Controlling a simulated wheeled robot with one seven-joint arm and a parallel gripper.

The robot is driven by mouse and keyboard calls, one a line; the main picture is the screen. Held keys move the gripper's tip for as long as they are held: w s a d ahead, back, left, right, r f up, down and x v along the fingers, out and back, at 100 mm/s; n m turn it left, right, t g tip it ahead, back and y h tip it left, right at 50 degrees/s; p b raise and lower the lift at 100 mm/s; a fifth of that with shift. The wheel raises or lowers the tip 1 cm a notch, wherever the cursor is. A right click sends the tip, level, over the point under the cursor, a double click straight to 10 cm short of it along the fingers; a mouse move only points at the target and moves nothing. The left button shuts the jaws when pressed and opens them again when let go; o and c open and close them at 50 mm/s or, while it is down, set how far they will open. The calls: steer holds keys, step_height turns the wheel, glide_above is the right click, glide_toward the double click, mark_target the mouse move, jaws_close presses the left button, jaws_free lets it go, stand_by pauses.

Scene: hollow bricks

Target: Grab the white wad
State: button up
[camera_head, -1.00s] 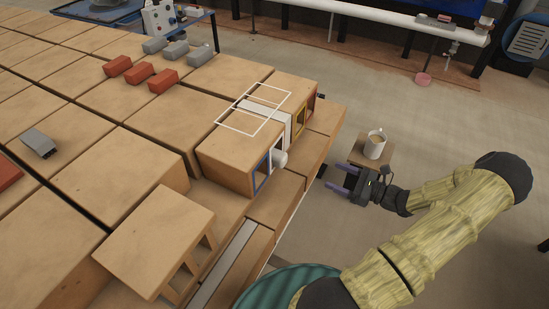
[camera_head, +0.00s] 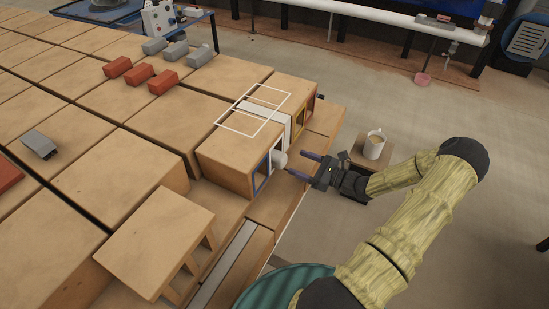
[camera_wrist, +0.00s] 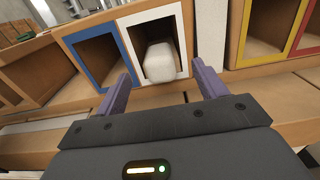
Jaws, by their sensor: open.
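The white wad (camera_wrist: 160,62) sticks out of the mouth of a white-framed hollow (camera_wrist: 183,72) in the wrist view. In the head view the wad (camera_head: 280,160) shows as a small pale lump at the front of the block row. My gripper (camera_head: 307,165) is open and empty, with its fingers pointing at the wad from the right. In the wrist view the two purple fingers of my gripper (camera_wrist: 158,88) lie left and right of the wad, short of it. The wad's rear part is hidden inside the hollow.
A blue-framed hollow (camera_wrist: 72,40) is left of the white one and a yellow-framed hollow (camera_wrist: 236,35) is to the right. A cup (camera_head: 375,145) stands on a small wooden stand behind my gripper. A wooden ledge (camera_head: 275,198) runs below the hollows.

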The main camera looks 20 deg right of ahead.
mark_target(286, 159)
steer(key=shift+f+x, duration=0.15)
steer(key=shift+x, duration=1.15)
steer(key=shift+f+x, duration=0.15)
steer(key=shift+x, duration=1.15)
steer(key=shift+s+a, duration=0.1)
steer(key=shift+a, duration=0.05)
steer(key=c, duration=1.1)
